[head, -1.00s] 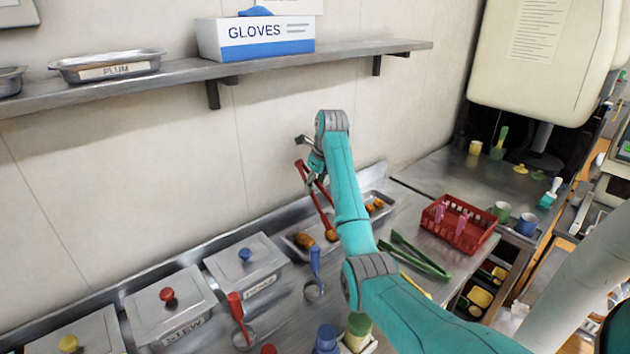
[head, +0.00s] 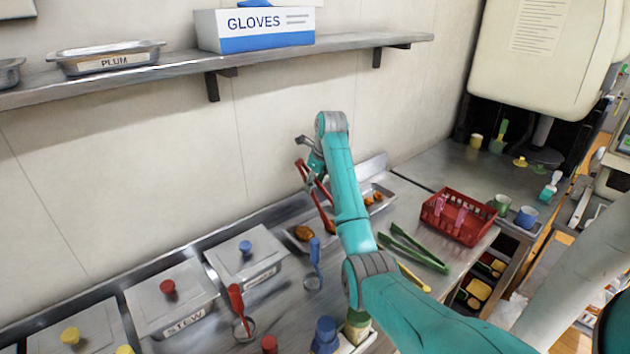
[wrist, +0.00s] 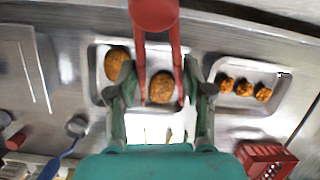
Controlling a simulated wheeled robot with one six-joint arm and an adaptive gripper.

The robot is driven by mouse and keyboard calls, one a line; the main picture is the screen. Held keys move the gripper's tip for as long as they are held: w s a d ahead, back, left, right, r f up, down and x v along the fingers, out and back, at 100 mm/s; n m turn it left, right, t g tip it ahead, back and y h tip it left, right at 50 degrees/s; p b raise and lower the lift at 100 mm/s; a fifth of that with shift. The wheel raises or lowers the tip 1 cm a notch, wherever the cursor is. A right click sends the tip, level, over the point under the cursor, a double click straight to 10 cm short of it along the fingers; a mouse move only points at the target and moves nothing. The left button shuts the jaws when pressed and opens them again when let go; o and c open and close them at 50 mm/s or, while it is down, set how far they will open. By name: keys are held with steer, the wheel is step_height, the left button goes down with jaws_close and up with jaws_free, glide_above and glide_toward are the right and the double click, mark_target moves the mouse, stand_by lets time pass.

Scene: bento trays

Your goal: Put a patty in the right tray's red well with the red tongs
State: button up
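The red tongs (head: 314,188) hang tips-down from my gripper (head: 312,165) above a metal pan (wrist: 92,76). In the wrist view my gripper (wrist: 160,85) has a finger on each side of the tongs and is shut on them. A brown patty (wrist: 161,87) lies between the tong tips; I cannot tell whether they pinch it or whether it is off the pan. Another patty (wrist: 118,63) lies in the pan to its left, and shows in the head view (head: 303,232). No tray with a red well can be made out.
A second pan (wrist: 283,84) holds several small brown pieces. Green tongs (head: 414,250) and a red basket (head: 436,207) stand to the right. Lidded containers (head: 172,297) and ladles (head: 236,300) are at left. A shelf (head: 190,72) with a gloves box (head: 255,32) runs above.

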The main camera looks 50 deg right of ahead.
step_height(320, 180, down, 2)
steer(key=shift+f, duration=0.15)
stand_by(0.4)
jaws_close()
step_height(320, 180, up, 10)
stand_by(1.1)
